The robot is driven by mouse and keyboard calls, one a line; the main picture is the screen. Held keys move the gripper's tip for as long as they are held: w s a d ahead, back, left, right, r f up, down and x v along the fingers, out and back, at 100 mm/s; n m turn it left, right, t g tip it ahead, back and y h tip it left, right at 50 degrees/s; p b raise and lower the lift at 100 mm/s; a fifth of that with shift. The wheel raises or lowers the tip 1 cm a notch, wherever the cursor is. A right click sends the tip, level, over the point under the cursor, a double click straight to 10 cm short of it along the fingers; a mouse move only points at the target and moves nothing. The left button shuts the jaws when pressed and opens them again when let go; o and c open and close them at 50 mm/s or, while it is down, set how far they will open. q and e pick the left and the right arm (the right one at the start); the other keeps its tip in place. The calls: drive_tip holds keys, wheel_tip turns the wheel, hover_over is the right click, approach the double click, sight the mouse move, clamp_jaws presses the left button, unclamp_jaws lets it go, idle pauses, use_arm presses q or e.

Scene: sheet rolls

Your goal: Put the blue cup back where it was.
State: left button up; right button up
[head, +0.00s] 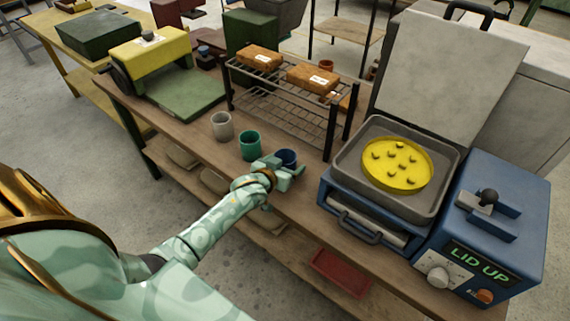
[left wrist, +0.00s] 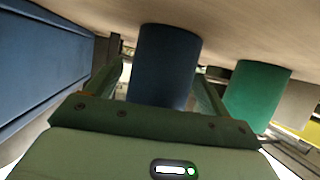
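The blue cup (head: 287,156) stands on the wooden bench, partly hidden by my left gripper (head: 288,170) in the head view. In the left wrist view, which is upside down, the blue cup (left wrist: 163,65) rises between the two fingers of my left gripper (left wrist: 158,75). The fingers are apart, with a narrow gap beside the cup on the left of that view, so the gripper looks open around it. The cup's base seems to rest on the bench top. My right gripper is not in view.
A green cup (head: 250,145) and a grey cup (head: 222,125) stand left of the blue cup. A wire rack (head: 275,102) with brown blocks is behind. A blue press (head: 490,210) with raised lid, reading LID UP, stands right. Bare bench (head: 300,198) lies between.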

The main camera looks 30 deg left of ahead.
use_arm(q)
drive_tip(key=shift+r, duration=0.2)
drive_tip(key=p+v, duration=0.4)
drive_tip(key=v, duration=0.8)
